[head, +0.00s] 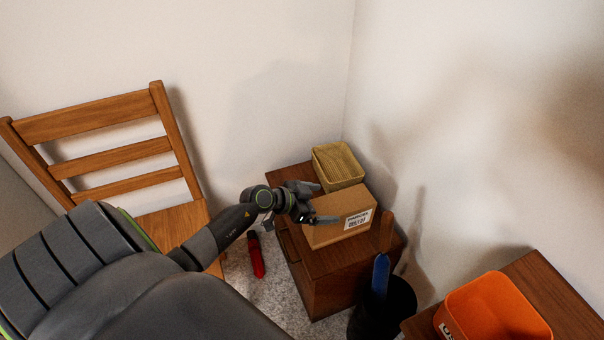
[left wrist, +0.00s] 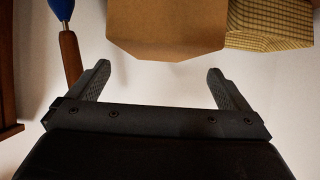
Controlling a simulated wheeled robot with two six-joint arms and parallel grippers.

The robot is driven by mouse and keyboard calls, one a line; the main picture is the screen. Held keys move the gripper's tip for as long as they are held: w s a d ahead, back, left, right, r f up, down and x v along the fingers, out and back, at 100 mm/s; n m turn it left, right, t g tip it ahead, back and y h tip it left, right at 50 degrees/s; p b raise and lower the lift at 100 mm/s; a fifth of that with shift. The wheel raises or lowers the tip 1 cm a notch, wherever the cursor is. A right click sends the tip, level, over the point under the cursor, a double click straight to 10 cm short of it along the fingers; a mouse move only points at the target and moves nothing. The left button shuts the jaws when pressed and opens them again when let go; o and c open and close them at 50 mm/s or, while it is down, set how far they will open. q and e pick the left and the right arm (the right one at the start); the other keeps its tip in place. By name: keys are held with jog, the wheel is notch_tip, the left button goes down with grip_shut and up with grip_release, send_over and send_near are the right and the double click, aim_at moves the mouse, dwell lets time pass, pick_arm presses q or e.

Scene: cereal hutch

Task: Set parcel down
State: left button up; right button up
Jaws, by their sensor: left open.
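The parcel, a brown cardboard box (head: 339,228) with a white printed label on one side, sits on top of a dark wooden cabinet (head: 329,261). My left gripper (head: 326,204) is open at the parcel's left end, with one finger on the far side and the other in front of the near part of the box. In the left wrist view the parcel (left wrist: 166,25) lies just beyond the open, empty fingertips (left wrist: 158,69). I cannot tell whether a finger touches it. My right gripper is not in view.
A black bin (head: 384,312) with a blue-and-wood-handled item is beside the cabinet. An orange container (head: 494,308) sits on a wooden surface at right. A wooden chair (head: 108,150) and a red object (head: 256,257) are at left.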

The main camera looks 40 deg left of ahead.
pick_arm(q)
jog(key=p+v, duration=0.1)
jog(key=v, duration=0.5)
jog(key=shift+s+p, duration=0.15)
jog(key=shift+p, duration=0.15)
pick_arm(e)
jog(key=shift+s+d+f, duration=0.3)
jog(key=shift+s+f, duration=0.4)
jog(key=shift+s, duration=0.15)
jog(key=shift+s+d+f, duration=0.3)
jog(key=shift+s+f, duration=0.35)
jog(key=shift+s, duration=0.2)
pick_arm(q)
jog(key=shift+a, duration=0.1)
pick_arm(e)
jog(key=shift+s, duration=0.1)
